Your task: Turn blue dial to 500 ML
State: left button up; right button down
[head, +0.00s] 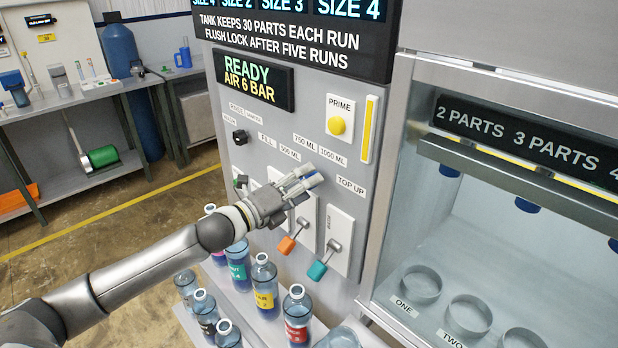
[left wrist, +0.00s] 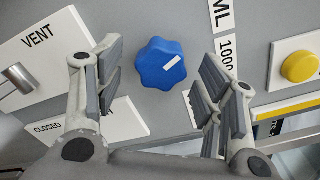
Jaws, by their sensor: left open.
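The blue dial (left wrist: 160,64) is a scalloped knob on the grey panel, with a white mark on its face. In the left wrist view the mark runs to the right and slightly up, toward the label strips. My left gripper (head: 302,180) is open at the panel. In the left wrist view its fingers stand on either side of the dial, apart from it. In the head view the hand hides the dial. My right gripper is not in view.
A yellow PRIME button (head: 336,126) is above and right of the hand. An orange lever (head: 287,244) and a teal lever (head: 317,270) stick out below it. Bottles, one with a red label (head: 297,318), stand below the panel. A black knob (head: 240,137) is at left.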

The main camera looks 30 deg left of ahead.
pick_arm(q)
jog(key=shift+x, duration=1)
jog(key=c, duration=1)
